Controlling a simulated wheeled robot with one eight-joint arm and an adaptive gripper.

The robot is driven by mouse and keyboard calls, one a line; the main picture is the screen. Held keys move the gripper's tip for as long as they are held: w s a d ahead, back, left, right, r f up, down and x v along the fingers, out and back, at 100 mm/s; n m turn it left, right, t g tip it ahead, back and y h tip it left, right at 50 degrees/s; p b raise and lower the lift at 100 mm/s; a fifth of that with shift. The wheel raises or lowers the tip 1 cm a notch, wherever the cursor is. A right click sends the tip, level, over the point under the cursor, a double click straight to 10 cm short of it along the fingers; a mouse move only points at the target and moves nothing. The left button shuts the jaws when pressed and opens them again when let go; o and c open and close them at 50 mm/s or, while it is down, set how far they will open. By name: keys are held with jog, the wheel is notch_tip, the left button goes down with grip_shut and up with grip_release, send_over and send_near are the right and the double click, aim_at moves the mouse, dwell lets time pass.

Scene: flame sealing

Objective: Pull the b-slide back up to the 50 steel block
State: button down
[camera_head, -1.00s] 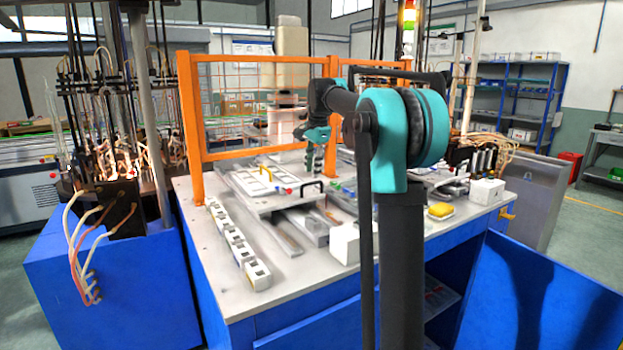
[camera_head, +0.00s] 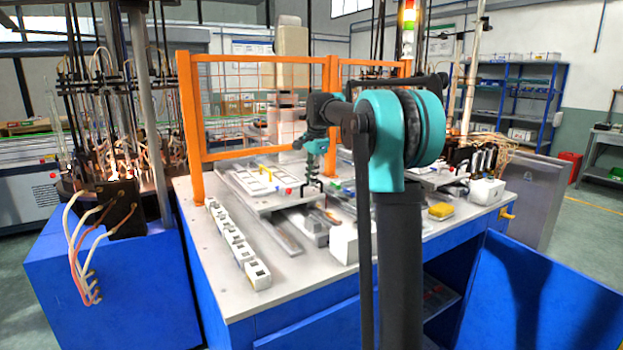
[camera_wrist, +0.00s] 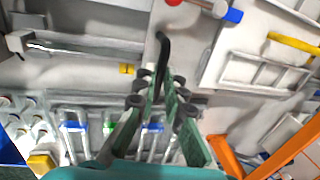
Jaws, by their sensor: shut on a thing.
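The slide appears to be the white plate (camera_head: 262,205) with rectangular frames on top, in the head view at the middle of the table. Part of it shows at the right of the wrist view (camera_wrist: 222,65), with a red and a blue knob near its edge. My gripper (camera_head: 313,183) is down at the plate's near right end. In the wrist view my gripper (camera_wrist: 164,80) is shut on a dark bent handle (camera_wrist: 162,48). The handle's join to the plate is not clear. I cannot tell which grey metal piece is the 50 steel block.
Grey metal bars (camera_head: 308,228) lie beside and under the plate. A row of white socket blocks (camera_head: 235,245) lines the left table edge. A white box (camera_head: 344,245) stands at the front. An orange mesh fence (camera_head: 262,105) closes the back. A yellow piece (camera_head: 441,211) lies right.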

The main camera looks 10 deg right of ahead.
jog(key=s+d, duration=0.4)
jog(key=s, duration=0.7)
jog(key=shift+s+d, duration=0.25)
jog(key=shift+d, duration=0.15)
jog(key=c, duration=1.6)
grip_release()
jog(key=shift+s, duration=0.15)
jog(key=shift+r, duration=0.1)
notch_tip(320, 180, up, 12)
jog(key=s+d, duration=0.1)
jog(key=s, duration=0.1)
jog(key=shift+f, duration=0.2)
jog(key=shift+s, duration=0.1)
